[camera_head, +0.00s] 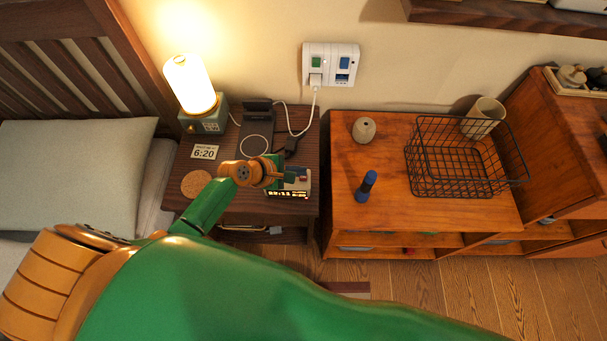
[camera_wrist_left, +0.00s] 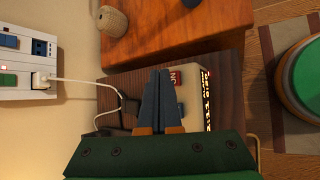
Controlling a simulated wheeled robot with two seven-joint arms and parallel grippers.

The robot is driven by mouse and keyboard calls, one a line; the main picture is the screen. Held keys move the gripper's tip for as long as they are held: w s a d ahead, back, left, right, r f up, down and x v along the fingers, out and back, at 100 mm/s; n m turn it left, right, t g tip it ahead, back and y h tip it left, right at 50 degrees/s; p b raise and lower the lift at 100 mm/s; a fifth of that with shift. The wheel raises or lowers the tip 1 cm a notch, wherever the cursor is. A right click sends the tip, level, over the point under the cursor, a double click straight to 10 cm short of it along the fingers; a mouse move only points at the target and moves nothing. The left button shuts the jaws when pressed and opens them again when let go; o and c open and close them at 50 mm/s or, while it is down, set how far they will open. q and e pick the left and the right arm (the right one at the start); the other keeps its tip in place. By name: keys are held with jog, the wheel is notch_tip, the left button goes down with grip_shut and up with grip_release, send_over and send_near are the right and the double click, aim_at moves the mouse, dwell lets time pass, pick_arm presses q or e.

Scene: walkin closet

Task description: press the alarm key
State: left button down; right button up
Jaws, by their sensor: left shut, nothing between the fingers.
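A small beige clock unit (camera_head: 290,193) with a glowing display stands at the front right of the dark nightstand (camera_head: 240,209). In the left wrist view the beige unit (camera_wrist_left: 190,98) shows a red key (camera_wrist_left: 178,77) with white lettering beside the fingers, and glowing characters along its right side. I cannot tell whether the red key is the alarm key. My left gripper (camera_head: 288,176) is shut and empty, over the unit, hiding part of its top. Its fingertips (camera_wrist_left: 160,72) look close to the red key; contact cannot be told. My right gripper is not in view.
A white cable runs to the wall outlet (camera_head: 331,65). The cabinet to the right holds a blue cylinder (camera_head: 366,186) and a wire basket (camera_head: 465,157).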

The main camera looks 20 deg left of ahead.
pick_arm(q)
notch_tip(320, 180, up, 6)
jog(key=p, duration=0.6)
jog(key=shift+f, duration=0.1)
jog(key=s+d+r+m+g+y, duration=0.1)
jog(key=s+d+m+g, duration=0.15)
jog(key=s+m, duration=0.9)
jog(key=s+a+r+m+g+y, duration=0.1)
jog(key=s+a+r+m+y, duration=0.35)
jog(key=s+a+m, duration=0.35)
notch_tip(320, 180, down, 17)
jog(key=s+d+m+g, duration=0.2)
jog(key=s, duration=0.1)
jog(key=s+a+f, duration=0.2)
jog(key=s+f, duration=0.7)
jog(key=s, duration=0.1)
jog(key=shift+s+g, duration=0.35)
jog(key=shift+s, duration=0.05)
